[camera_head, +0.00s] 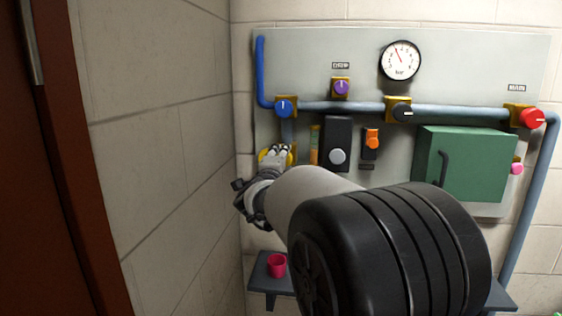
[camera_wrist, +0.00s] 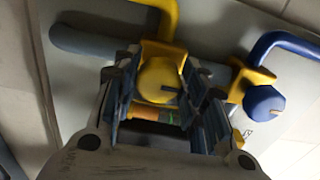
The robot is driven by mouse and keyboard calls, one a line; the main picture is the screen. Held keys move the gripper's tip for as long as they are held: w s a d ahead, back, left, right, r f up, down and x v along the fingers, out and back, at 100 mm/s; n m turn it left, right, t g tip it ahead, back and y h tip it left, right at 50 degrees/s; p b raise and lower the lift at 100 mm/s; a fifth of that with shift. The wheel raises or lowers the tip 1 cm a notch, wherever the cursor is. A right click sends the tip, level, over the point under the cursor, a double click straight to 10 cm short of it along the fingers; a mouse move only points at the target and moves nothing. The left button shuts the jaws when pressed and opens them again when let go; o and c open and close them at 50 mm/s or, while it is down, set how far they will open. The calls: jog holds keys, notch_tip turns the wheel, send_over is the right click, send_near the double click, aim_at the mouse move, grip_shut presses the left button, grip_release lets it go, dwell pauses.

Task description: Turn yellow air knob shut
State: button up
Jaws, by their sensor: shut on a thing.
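The yellow air knob (camera_wrist: 158,80) sits between the two fingers of my gripper (camera_wrist: 166,88) in the wrist view. My gripper is shut on the knob, one finger on each side. In the head view my gripper (camera_head: 275,154) is at the lower left of the grey panel, below the blue knob (camera_head: 284,107). There it hides most of the yellow knob, with some yellow showing around the fingers.
The blue knob (camera_wrist: 264,103) is close to my right finger in the wrist view. A yellow pipe (camera_wrist: 166,14) is above. The panel (camera_head: 310,55) also holds a gauge (camera_head: 400,60), a red knob (camera_head: 533,118) and a green box (camera_head: 480,165).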

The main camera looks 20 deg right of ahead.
jog(key=o, duration=1)
jog(key=shift+o, duration=0.2)
jog(key=shift+s, duration=0.1)
jog(key=v, duration=1.2)
